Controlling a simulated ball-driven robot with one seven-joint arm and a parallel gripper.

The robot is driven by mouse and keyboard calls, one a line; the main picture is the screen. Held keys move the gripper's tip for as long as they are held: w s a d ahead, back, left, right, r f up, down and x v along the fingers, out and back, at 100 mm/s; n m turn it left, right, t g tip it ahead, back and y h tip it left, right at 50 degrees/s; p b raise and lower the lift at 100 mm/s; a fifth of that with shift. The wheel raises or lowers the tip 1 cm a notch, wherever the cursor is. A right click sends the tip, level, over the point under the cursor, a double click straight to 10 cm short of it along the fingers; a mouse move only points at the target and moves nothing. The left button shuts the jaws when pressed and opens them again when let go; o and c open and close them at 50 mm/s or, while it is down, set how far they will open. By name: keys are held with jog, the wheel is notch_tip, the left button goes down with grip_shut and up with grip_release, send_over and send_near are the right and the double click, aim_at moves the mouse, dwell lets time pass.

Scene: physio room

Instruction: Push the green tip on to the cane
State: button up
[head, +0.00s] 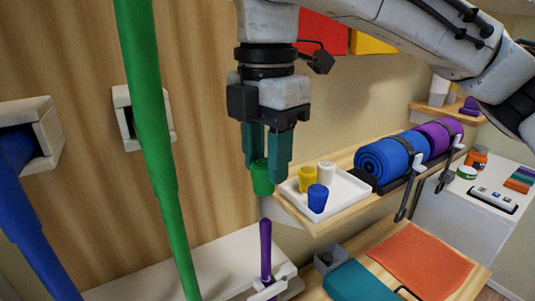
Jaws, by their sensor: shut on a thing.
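My gripper (266,170) points straight down in the middle of the head view, its teal fingers shut on a green tip (262,182). The fingers hide part of the tip, and its lower end shows below them. A purple cane (265,245) stands upright below, its lower part at a white clip. In the picture the green tip is above the cane's top end with a gap between them. Whether the two line up in depth I cannot tell.
A white tray (345,200) with yellow, white and blue tips stands on a wooden shelf to the right, beside blue and purple rolls (384,158). Large green (158,130) and blue (35,225) poles stand at left. An orange mat (420,262) lies lower right.

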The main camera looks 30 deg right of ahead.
aim_at(267, 219)
jog(key=shift+f+b, duration=1.45)
jog(key=shift+f, duration=0.9)
jog(key=shift+r, duration=0.1)
jog(key=shift+f+p, duration=0.25)
jog(key=shift+p, duration=0.7)
dwell(0.3)
jog(key=shift+s+f+b, duration=0.1)
jog(key=shift+f+b, duration=0.65)
jog(key=shift+f, duration=1)
dwell(0.6)
jog(key=o, duration=1.7)
